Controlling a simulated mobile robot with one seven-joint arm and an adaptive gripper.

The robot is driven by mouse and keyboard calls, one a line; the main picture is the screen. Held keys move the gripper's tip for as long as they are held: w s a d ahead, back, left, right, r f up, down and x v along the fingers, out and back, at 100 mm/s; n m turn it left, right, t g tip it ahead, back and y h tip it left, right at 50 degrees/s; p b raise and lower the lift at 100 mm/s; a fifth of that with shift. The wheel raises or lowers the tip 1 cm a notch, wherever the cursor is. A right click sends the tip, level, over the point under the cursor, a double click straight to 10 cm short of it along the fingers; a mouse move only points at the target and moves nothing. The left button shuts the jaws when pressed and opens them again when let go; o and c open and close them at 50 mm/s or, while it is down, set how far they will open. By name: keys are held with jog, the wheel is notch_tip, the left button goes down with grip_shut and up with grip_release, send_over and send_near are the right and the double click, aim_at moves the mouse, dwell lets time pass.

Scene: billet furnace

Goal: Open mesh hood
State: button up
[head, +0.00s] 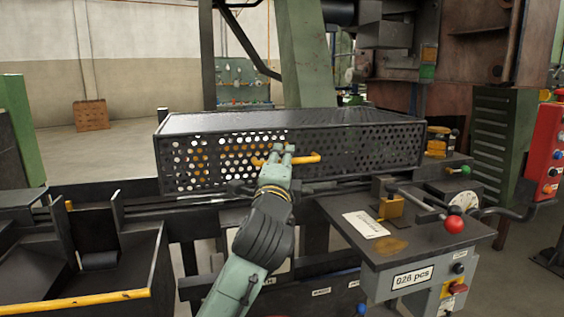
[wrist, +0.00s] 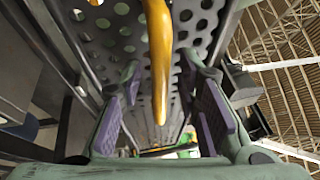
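The mesh hood (head: 375,146) is a dark box of perforated metal, lying level and closed over the machine bed. A yellow bar handle (head: 308,158) runs along its front face. My gripper (head: 276,150) is at the handle's left-middle part, in front of the hood. In the wrist view the yellow handle (wrist: 158,50) passes between the two purple-padded fingers of my gripper (wrist: 162,85), with a gap on both sides. The perforated face (wrist: 105,28) of the hood shows behind it. My arm hides a small part of the handle and the front face.
A control box (head: 412,275) with a red-knobbed lever (head: 454,223) stands right of my arm. A dark trough with a yellow edge (head: 75,301) is at the lower left. A green column (head: 305,55) rises behind the hood.

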grip_shut()
dwell(0.7)
